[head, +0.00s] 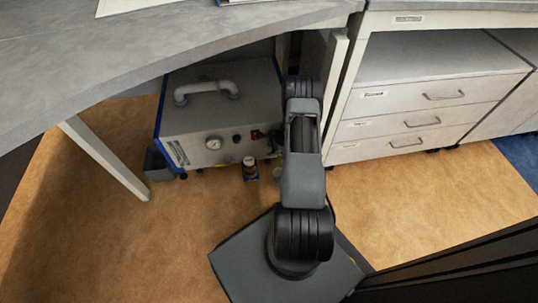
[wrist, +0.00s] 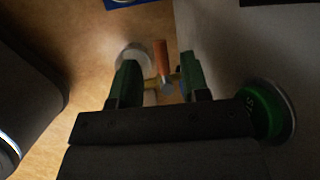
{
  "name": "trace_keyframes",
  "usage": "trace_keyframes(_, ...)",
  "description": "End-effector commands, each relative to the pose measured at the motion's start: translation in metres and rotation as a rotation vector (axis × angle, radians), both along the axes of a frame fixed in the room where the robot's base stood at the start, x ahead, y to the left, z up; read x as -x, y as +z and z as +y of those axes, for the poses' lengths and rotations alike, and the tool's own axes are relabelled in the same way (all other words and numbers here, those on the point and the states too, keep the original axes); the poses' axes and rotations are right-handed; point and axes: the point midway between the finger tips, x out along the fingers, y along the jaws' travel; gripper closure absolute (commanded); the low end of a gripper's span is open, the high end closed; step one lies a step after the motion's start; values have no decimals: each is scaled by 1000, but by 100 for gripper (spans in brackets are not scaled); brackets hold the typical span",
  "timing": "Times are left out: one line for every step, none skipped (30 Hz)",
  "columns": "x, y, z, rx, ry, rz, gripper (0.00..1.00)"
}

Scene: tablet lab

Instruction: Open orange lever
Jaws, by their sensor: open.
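The orange lever (wrist: 160,52) shows in the wrist view, on a small metal valve body (wrist: 167,83). My gripper (wrist: 158,66) is open. Its two green fingers stand on the left and right of the lever, with clear gaps, and I see no contact. In the head view the grey machine (head: 205,115) stands under the bench, and my arm reaches to its right side. The lever and my fingertips are hidden there behind the arm.
A pale round part (wrist: 133,56) lies beyond the left finger. The bench top (head: 170,40) overhangs the machine. A drawer cabinet (head: 425,95) stands right. Open floor (head: 400,205) lies in front.

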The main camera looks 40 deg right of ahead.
Motion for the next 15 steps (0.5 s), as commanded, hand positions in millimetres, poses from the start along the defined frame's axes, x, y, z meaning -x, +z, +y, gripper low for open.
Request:
trace_keyframes(-2, -9, 2, 0, 0, 1, 58)
trace_keyframes(-3, -13, 3, 0, 0, 1, 58)
trace_keyframes(-5, -17, 4, 0, 0, 1, 58)
trace_keyframes(-6, -19, 5, 0, 0, 0, 58)
trace_keyframes(-7, -21, 6, 0, 0, 0, 58)
trace_keyframes(-8, -23, 6, 0, 1, 0, 58)
trace_keyframes(-9, -25, 7, 0, 1, 0, 58)
trace_keyframes(-9, -26, 8, -1, 1, -1, 58)
trace_keyframes(-10, -28, 8, -1, 1, 0, 58)
trace_keyframes(-10, -28, 9, -1, 1, 0, 58)
trace_keyframes(-10, -29, 9, -1, 1, 0, 58)
trace_keyframes(-11, -29, 9, -1, 1, 0, 58)
trace_keyframes(-11, -30, 9, -1, 1, 0, 58)
trace_keyframes(-11, -30, 9, -1, 0, 0, 58)
trace_keyframes(-11, -30, 9, 0, 0, 0, 58)
